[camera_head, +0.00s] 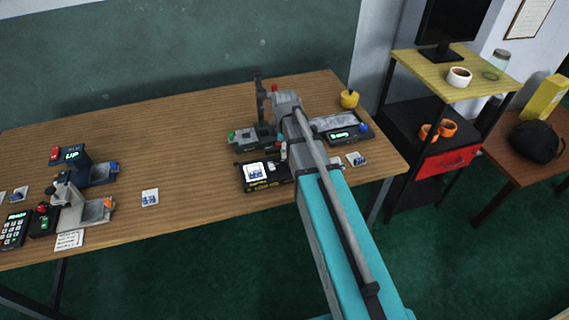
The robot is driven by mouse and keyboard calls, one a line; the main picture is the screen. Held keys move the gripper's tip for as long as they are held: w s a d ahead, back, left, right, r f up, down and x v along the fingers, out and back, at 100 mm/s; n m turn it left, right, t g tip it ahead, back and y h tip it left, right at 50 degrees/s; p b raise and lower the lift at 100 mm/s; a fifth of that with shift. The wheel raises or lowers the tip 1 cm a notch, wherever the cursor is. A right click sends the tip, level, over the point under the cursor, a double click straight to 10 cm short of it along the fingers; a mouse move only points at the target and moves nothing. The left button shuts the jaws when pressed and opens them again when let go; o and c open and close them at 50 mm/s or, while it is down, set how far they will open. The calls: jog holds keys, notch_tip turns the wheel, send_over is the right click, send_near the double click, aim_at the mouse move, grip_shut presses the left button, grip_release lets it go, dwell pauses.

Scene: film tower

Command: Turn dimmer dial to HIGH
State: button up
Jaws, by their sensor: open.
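No dial marked as a dimmer can be made out at this size. A grey device with a lit green display (340,134) stands on the right part of the wooden table, with a blue knob (364,127) at its right end. My arm reaches in from the lower right over these devices. My gripper (281,143) is open, low among them near the black box's back edge. My arm partly hides it, and its contact with anything cannot be told.
A grey-green device (243,137) with a tall dark post stands left of my wrist. A yellow object (349,99) sits at the back right. Several devices, including a keypad (15,229), stand at the left. The middle is mostly clear. A shelf (440,72) stands beyond the right edge.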

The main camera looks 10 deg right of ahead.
aim_at(284, 161)
jog(key=shift+f+b, duration=2.45)
jog(key=shift+f, duration=0.3)
grip_shut()
